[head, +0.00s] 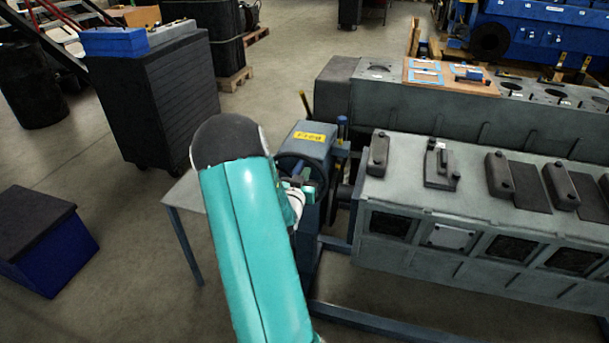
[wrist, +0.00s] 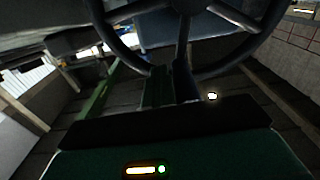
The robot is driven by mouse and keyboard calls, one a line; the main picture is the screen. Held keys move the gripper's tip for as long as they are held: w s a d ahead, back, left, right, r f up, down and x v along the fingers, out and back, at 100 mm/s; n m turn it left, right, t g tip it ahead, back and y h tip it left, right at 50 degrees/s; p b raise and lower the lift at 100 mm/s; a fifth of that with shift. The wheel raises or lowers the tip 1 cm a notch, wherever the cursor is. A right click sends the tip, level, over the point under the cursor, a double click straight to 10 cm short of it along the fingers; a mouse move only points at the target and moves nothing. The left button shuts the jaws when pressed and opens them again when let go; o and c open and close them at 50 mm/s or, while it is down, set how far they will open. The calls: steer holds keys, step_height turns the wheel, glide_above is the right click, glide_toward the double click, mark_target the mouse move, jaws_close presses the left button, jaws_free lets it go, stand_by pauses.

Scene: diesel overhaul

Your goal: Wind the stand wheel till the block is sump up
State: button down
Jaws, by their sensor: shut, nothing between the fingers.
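The stand wheel (head: 283,157) is a dark ring on the near face of the blue-grey stand (head: 310,150), below a yellow label. In the wrist view, the wheel (wrist: 118,45) shows its dark rim and spokes across the top. My gripper (head: 308,187) is at the wheel, partly hidden by my teal arm. It is shut, with its fingers (wrist: 170,85) close to the wheel's rim and spokes; I cannot tell whether they touch. The grey block (head: 450,205) lies horizontally to the right of the stand, with covers on its top and openings along its near side.
A long grey engine part with an orange board (head: 450,77) stands behind the block. A dark cabinet (head: 155,95) with a blue box is at the back left, and a blue bin (head: 70,255) is at the left. The floor between them is clear.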

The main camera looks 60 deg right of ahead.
steer(key=shift+w, duration=0.1)
steer(key=c, duration=1.4)
jaws_free()
steer(key=shift+a, duration=0.1)
steer(key=shift+o, duration=0.7)
steer(key=shift+w+f, duration=0.15)
steer(key=shift+w, duration=0.15)
steer(key=shift+s+r, duration=0.1)
steer(key=shift+r, duration=0.2)
steer(key=shift+d+r, duration=0.1)
steer(key=shift+d, duration=0.1)
steer(key=s+a+f, duration=0.1)
steer(key=s+a, duration=0.1)
steer(key=a, duration=1.4)
steer(key=shift+s+f, duration=0.15)
steer(key=shift+s, duration=0.25)
steer(key=shift+a, duration=0.2)
